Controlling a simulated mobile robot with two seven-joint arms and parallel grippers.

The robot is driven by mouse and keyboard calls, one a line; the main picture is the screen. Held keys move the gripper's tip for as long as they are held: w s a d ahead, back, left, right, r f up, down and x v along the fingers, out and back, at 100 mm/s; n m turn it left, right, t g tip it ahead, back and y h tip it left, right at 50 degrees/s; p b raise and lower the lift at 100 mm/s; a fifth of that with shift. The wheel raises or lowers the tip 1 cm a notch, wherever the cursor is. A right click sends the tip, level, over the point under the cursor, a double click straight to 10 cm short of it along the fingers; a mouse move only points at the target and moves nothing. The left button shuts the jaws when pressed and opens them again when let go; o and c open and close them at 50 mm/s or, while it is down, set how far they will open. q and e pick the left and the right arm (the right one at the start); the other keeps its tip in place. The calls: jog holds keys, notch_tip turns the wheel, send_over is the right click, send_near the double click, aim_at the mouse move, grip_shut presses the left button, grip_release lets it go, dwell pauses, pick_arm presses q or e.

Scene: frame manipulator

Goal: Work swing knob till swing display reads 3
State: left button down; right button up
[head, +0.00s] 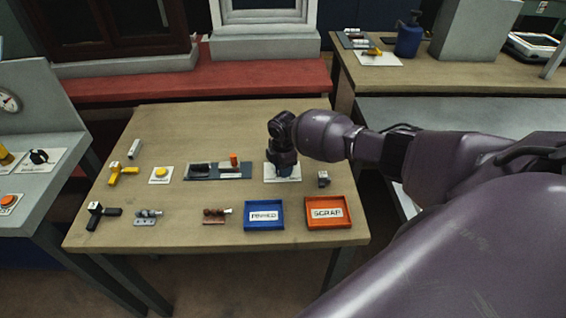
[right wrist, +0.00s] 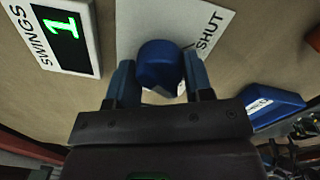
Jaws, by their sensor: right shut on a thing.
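In the right wrist view, a blue knob (right wrist: 158,64) stands on a white plate (right wrist: 140,20) marked SHUT. My right gripper (right wrist: 160,72) is shut on this knob, one finger on each side. The swing display (right wrist: 66,38), labelled SWINGS, sits beside the plate and shows a green 1. In the head view, my right gripper (head: 283,160) points down over the white plate (head: 270,173) on the wooden table, and hides most of the knob. My left gripper is not in view.
A blue tray (head: 263,229) and an orange SCRAP tray (head: 346,224) lie at the table's front. A small grey block (head: 323,179) is right of the gripper. A yellow button (head: 160,173) and several small parts lie to the left. The table's back strip is clear.

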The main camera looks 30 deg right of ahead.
jog(key=shift+r+m+p, duration=0.1)
jog(key=shift+m+p, duration=0.3)
jog(key=shift+m, duration=0.9)
jog(key=o, duration=0.9)
jog(key=r, duration=0.5)
jog(key=r+p, duration=0.1)
jog(key=r, duration=0.4)
jog(key=shift+s+r, duration=0.2)
jog(key=shift+r, duration=0.15)
jog(key=shift+a, duration=0.1)
